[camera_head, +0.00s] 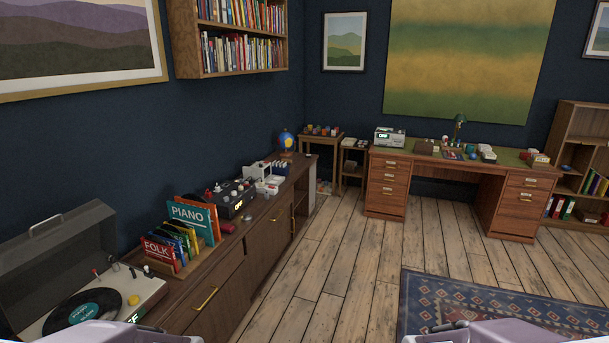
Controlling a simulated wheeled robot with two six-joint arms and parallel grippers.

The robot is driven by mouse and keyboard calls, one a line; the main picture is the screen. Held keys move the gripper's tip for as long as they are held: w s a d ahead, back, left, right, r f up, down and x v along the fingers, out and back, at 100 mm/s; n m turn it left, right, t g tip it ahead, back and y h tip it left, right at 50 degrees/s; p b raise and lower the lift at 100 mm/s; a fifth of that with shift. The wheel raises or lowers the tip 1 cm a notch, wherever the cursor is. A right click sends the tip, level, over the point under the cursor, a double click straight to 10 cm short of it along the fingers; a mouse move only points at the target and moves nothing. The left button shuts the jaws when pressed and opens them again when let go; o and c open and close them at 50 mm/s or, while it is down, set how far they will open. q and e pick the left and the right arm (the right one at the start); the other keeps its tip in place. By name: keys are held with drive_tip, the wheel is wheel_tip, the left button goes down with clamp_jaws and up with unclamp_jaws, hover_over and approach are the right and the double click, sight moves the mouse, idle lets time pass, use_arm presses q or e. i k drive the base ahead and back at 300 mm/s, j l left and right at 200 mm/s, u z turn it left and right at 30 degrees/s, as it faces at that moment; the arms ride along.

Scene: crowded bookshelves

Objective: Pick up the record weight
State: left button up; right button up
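I cannot pick out the record weight for certain. An open record player (150,287) stands at the lower left with its grey lid raised. A black record with a teal label (88,307) lies on it. Some red and dark small parts show behind the record. Only purple-grey parts of my two arms show at the bottom edge; neither gripper's fingers are visible.
A long wooden sideboard (222,292) runs along the left wall. It holds a rack of record sleeves (188,228), a black mixer-like device (231,197) and a globe (286,140). A desk (388,190) stands at the back. The wooden floor (335,255) is clear beside a patterned rug (480,300).

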sight(246, 217)
drive_tip(key=i+l, duration=0.1)
drive_tip(key=i, duration=1)
drive_tip(key=i+l, duration=0.1)
drive_tip(key=i, duration=1)
drive_tip(key=i+u, duration=0.2)
drive_tip(key=i, duration=0.35)
drive_tip(key=i+l+u, duration=0.1)
drive_tip(key=i+u, duration=0.15)
drive_tip(key=i, duration=0.25)
drive_tip(key=i+l+u, duration=0.2)
drive_tip(key=i, duration=0.3)
